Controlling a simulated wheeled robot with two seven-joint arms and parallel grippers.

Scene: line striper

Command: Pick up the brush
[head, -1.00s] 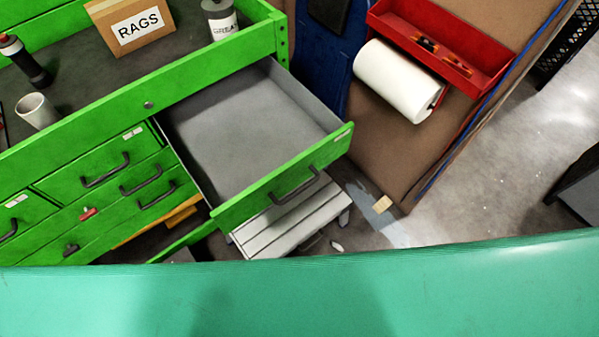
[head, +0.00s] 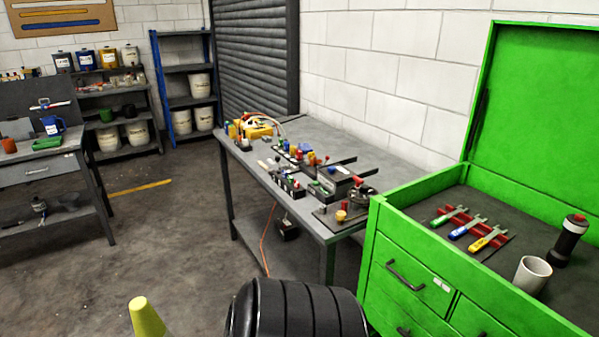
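I cannot make out a brush in the head view. Neither of my grippers is in view. The left workbench (head: 42,172) holds a blue jug (head: 52,125) and a green item (head: 47,143), with small things too far off to name. The grey middle table (head: 375,150) is crowded with small coloured parts.
The open green tool chest (head: 410,225) at right holds several wrenches (head: 468,232), a white mug (head: 532,275) and a black flask (head: 568,240). A black ribbed object (head: 295,310) and yellow cone (head: 146,318) stand in front. Floor (head: 165,235) at left is mostly clear.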

